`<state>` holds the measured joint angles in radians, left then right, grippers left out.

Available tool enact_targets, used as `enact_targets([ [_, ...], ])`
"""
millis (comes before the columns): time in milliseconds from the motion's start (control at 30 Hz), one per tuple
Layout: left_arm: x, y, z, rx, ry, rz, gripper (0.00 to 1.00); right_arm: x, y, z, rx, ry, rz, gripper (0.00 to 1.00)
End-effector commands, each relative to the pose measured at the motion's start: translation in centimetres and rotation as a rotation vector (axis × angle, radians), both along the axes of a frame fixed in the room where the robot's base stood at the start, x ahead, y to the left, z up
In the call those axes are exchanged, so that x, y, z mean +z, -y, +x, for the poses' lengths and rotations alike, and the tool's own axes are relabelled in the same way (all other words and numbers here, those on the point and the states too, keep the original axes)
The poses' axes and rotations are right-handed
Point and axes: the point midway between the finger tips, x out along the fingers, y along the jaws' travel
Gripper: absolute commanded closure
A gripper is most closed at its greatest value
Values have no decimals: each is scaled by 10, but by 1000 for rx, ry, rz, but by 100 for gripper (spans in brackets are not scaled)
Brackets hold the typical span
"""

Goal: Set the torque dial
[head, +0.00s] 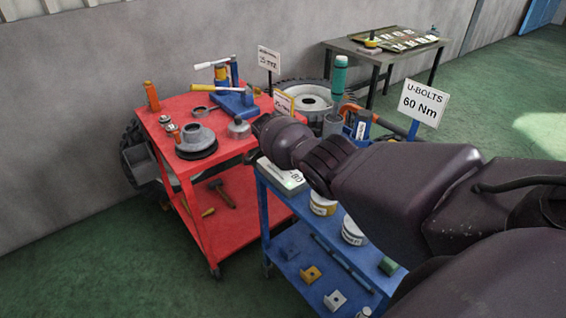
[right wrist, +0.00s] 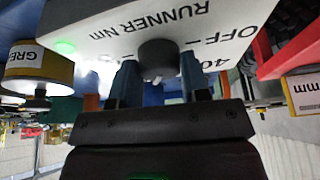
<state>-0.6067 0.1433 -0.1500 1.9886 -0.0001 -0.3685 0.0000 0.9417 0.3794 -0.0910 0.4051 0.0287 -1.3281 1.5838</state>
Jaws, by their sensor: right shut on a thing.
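The torque dial is a dark round knob (right wrist: 157,54) on a white box (right wrist: 100,22) in the right wrist view. The box is lettered "RUNNER NM", "OFF" and "40", upside down there, with a lit green lamp (right wrist: 64,47). My right gripper (right wrist: 159,68) has its two blue-grey fingers either side of the knob, shut on it. A small pale mark shows at the knob's near edge; its setting is unclear. In the head view the box (head: 285,181) sits on the blue cart (head: 262,208); my right arm hides the dial and gripper. My left gripper is out of view.
A sign (head: 422,102) reads "U-BOLTS 60 Nm". A red cart (head: 174,160) with hub parts and tools stands left, close beside the blue cart. Tubs (head: 322,203) stand near the box. A green bottle (head: 339,75) rises behind. The floor at front left is clear.

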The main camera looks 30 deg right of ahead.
Motion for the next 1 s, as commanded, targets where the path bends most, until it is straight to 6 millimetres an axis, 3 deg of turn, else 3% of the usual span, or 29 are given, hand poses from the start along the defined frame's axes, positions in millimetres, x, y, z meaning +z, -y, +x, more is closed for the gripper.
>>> enact_targets([
  [567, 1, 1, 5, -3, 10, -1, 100, 0, 1, 0, -33, -1, -1, 81],
  [600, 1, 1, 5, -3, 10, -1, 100, 0, 1, 0, -33, -1, -1, 53],
  [733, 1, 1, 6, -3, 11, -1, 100, 0, 1, 0, -32, -1, -1, 34],
  [1000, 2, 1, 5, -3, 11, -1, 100, 1, 0, 0, -30, 0, 0, 34],
])
